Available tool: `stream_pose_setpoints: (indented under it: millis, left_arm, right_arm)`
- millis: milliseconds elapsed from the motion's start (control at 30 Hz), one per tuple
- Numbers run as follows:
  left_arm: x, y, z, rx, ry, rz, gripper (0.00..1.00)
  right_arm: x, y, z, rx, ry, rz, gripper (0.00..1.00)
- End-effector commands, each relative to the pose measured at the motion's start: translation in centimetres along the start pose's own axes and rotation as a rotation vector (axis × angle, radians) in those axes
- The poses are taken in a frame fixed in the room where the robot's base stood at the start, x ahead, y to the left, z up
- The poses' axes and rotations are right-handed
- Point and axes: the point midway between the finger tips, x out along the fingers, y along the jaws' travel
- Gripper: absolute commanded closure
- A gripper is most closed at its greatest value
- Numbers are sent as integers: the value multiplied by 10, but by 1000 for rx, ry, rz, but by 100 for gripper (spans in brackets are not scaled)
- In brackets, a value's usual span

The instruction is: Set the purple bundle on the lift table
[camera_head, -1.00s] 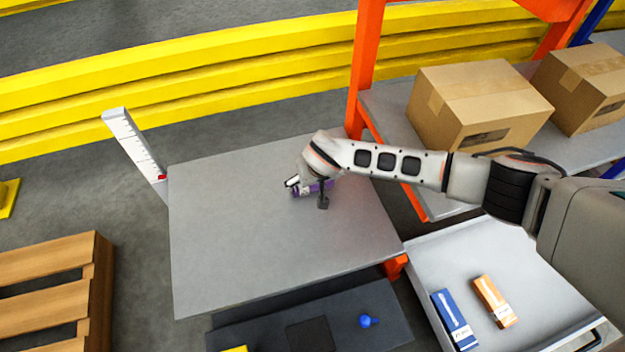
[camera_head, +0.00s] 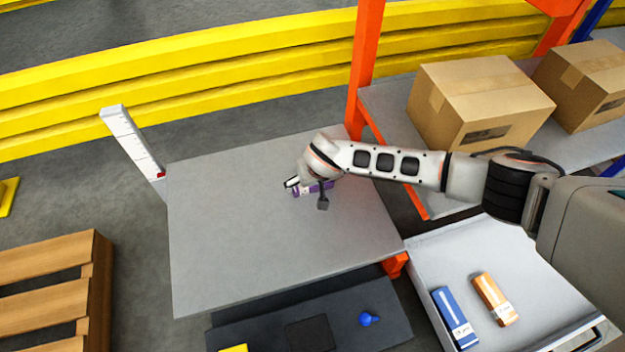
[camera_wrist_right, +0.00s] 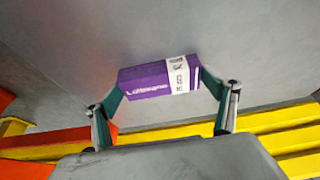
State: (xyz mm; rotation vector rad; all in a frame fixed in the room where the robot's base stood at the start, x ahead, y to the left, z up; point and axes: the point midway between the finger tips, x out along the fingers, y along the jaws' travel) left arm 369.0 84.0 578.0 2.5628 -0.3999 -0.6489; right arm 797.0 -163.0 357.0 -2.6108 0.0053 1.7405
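The purple bundle (camera_head: 314,188) is a small box with a white label band, at the upper middle of the grey lift table (camera_head: 240,230). In the right wrist view, the purple bundle (camera_wrist_right: 150,81) sits crosswise between the fingers of my right gripper (camera_wrist_right: 160,84), which meet its two ends. My right gripper (camera_head: 308,187) reaches over the table from the right and partly hides the bundle in the head view. I cannot tell whether the bundle's underside touches the table top. My left gripper is not in view.
A white tray (camera_head: 545,285) at lower right holds a blue box (camera_head: 454,318) and an orange box (camera_head: 495,299). Cardboard cartons (camera_head: 480,100) stand on a shelf behind. A white ruler post (camera_head: 133,143) rises by the table's left corner. Most of the table top is clear.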

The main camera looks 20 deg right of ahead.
Motion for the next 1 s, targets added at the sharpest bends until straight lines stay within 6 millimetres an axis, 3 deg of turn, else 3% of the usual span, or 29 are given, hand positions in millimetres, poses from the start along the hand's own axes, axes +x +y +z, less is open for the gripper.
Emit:
stream_pose_setpoints:
  millis: [467,633,1000]
  left_arm:
    - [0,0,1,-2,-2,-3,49]
    - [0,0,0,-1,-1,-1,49]
    - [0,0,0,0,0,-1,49]
  right_arm:
    - [-7,0,-1,0,2,0,0]
    - [-28,0,-2,-3,3,-1,0]
    - [-95,1,-2,-1,4,0,0]
